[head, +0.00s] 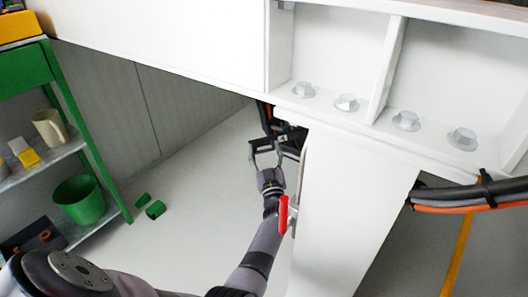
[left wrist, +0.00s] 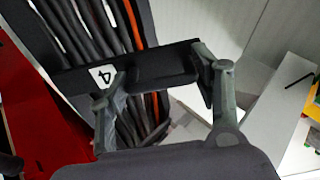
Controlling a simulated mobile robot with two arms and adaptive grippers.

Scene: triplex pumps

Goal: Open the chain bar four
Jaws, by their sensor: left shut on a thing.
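Chain bar four is a black bar (left wrist: 140,65) with a white "4" label, seen in the left wrist view across a bundle of black cables and an orange one (left wrist: 135,22). My left gripper (left wrist: 162,88) is shut on the bar, with one finger on each side of it. In the head view my left gripper (head: 265,150) reaches up beside a white post, at the dark cable chain (head: 268,120) under the white beam. The bar is small there and partly hidden by the gripper. My right gripper is not in view.
A white post (head: 345,210) stands right of my left arm, with a red handle (head: 284,214) close to the forearm. The white beam (head: 180,40) passes overhead. A green shelf (head: 90,150) is at the left. Two green pieces (head: 155,209) lie on the otherwise clear floor.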

